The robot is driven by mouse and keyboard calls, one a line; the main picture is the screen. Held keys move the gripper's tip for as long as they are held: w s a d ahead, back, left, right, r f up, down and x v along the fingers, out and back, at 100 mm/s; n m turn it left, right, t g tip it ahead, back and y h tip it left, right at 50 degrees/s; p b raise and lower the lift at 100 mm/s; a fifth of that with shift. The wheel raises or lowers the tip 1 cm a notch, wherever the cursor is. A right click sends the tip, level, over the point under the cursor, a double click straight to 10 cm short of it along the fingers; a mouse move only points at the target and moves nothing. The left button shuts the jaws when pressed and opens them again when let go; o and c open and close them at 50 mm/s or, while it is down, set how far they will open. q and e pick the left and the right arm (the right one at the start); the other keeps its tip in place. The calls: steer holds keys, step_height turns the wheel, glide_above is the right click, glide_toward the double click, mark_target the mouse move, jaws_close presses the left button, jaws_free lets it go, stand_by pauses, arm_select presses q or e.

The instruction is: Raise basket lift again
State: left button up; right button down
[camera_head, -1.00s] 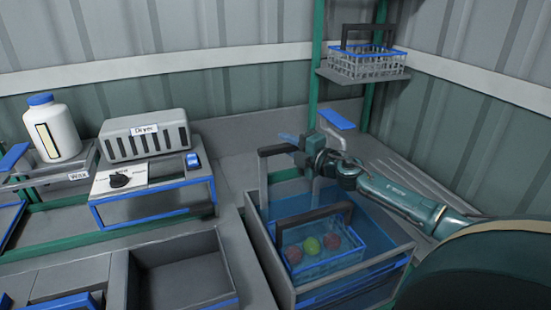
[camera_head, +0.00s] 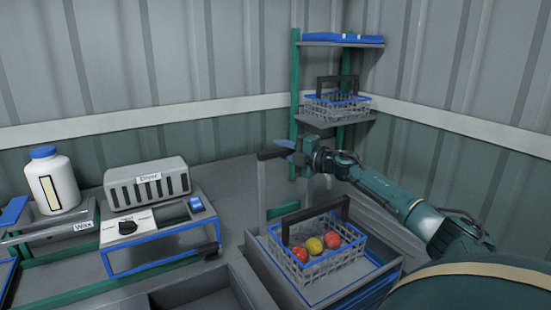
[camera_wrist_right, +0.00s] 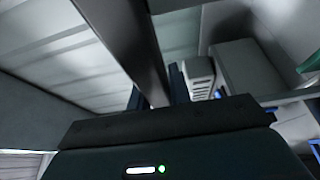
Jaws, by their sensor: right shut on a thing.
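The wire basket (camera_head: 341,270) with a blue rim and dark handle holds red and yellowish tomatoes (camera_head: 315,246). It hangs above the wash tank (camera_head: 267,270), clear of most of the water. The lift's dark handle bar (camera_head: 271,154) tops a grey upright (camera_head: 262,188) at the tank's back left. My right gripper (camera_head: 291,155) is shut on this lift handle. In the right wrist view, a dark bar (camera_wrist_right: 130,40) runs up from between the fingers, which are partly hidden. My left gripper is out of view.
A shelf rack (camera_head: 335,121) holds another wire basket (camera_head: 338,106) behind my right gripper. A dryer (camera_head: 146,186) and a white wax bottle (camera_head: 53,182) stand at left. An open grey bin (camera_head: 205,300) is at the front.

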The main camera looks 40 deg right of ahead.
steer(key=shift+d+r, duration=0.1)
steer(key=shift+r, duration=0.55)
steer(key=c, duration=1.3)
jaws_free()
steer(key=shift+f, duration=0.15)
steer(key=shift+f, duration=0.1)
steer(key=shift+s+f, duration=0.2)
steer(key=shift+s, duration=0.3)
steer(key=s, duration=0.4)
steer(key=s+d, duration=0.1)
steer(key=s, duration=0.3)
steer(key=s+d+b, duration=0.1)
steer(key=s, duration=0.3)
steer(key=shift+r, duration=0.3)
